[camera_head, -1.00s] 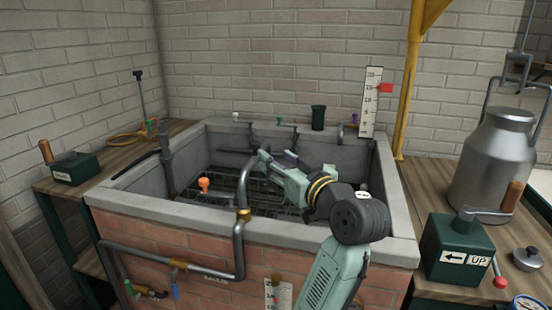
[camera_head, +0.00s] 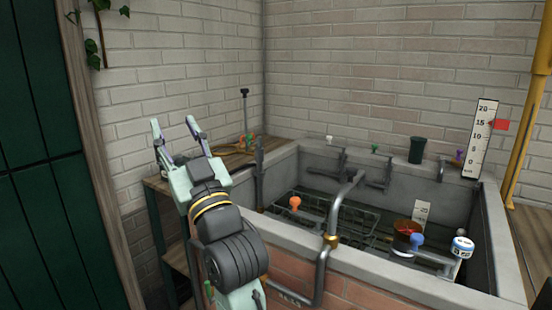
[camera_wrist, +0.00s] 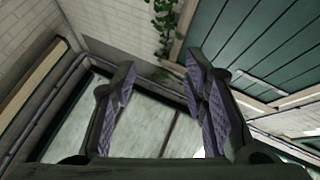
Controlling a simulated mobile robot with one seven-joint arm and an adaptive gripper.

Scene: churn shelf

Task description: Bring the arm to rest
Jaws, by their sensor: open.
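My gripper (camera_head: 176,133) is raised at the left in the head view, its two fingers spread apart and pointing up. Nothing is between the fingers. In the wrist view my gripper (camera_wrist: 160,90) shows its purple ridged pads apart, with wall and ceiling behind. The arm stands in front of the wooden side shelf and left of the stone basin (camera_head: 480,285).
The basin holds a rack, an orange knob (camera_head: 295,203), a reddish pot (camera_head: 403,235) and a white-and-blue gauge (camera_head: 462,246). A bent pipe (camera_head: 345,205) rises at its front. A green door (camera_head: 50,200) stands left. A white scale (camera_head: 480,138) stands behind right.

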